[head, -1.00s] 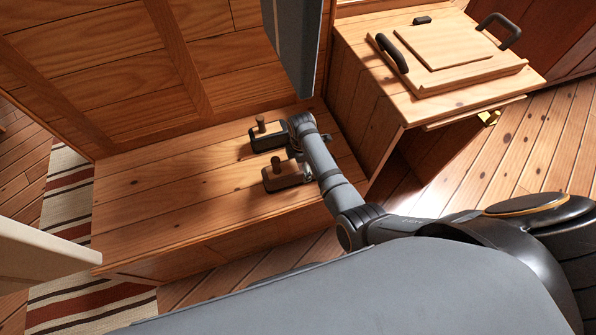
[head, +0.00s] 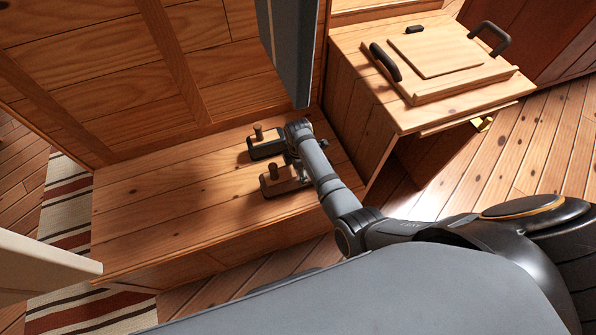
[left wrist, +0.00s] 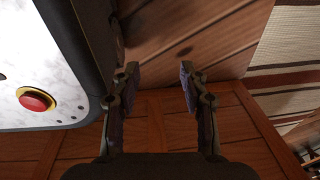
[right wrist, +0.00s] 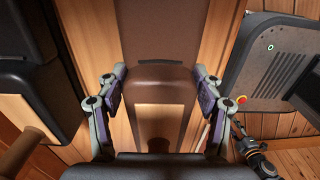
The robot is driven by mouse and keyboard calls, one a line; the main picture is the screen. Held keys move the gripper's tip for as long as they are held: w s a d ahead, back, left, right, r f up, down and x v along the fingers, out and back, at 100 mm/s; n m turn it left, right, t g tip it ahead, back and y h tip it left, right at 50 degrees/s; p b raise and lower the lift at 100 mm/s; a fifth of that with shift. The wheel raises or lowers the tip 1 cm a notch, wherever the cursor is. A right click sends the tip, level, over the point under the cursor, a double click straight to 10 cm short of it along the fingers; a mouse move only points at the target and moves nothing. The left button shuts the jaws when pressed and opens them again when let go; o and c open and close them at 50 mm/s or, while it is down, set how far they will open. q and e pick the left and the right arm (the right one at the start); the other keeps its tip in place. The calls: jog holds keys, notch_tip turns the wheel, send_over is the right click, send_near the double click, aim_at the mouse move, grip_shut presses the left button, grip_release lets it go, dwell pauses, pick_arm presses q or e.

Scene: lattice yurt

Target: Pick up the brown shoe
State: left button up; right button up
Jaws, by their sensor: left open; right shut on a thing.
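The brown shoe (head: 288,183) is at the right part of a low wooden bench, with a round wooden peg standing up from it. In the right wrist view the brown shoe (right wrist: 160,88) lies between the fingers of my right gripper (right wrist: 154,92), which is shut on it. In the head view my right gripper (head: 296,170) is at the shoe's right side, mostly hidden by its own arm. I cannot tell whether the shoe touches the bench. My left gripper (left wrist: 157,75) is open and empty above wooden boards.
A similar black shoe (head: 268,149) with a peg sits just behind the brown one on the bench (head: 170,215). A wooden panel rises behind. A small cabinet (head: 365,100) stands to the right, bearing a tray (head: 497,76) with dark handles. A striped rug (head: 62,210) lies left.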

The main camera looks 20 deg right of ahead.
notch_tip(320, 180, up, 4)
jog(key=p, duration=0.3)
jog(key=shift+f, duration=0.25)
pick_arm(q)
notch_tip(320, 180, up, 19)
jog(key=s+p, duration=0.1)
jog(key=p, duration=1.4)
pick_arm(e)
jog(key=s+f, duration=0.1)
jog(key=s, duration=1.7)
jog(key=shift+d, duration=0.3)
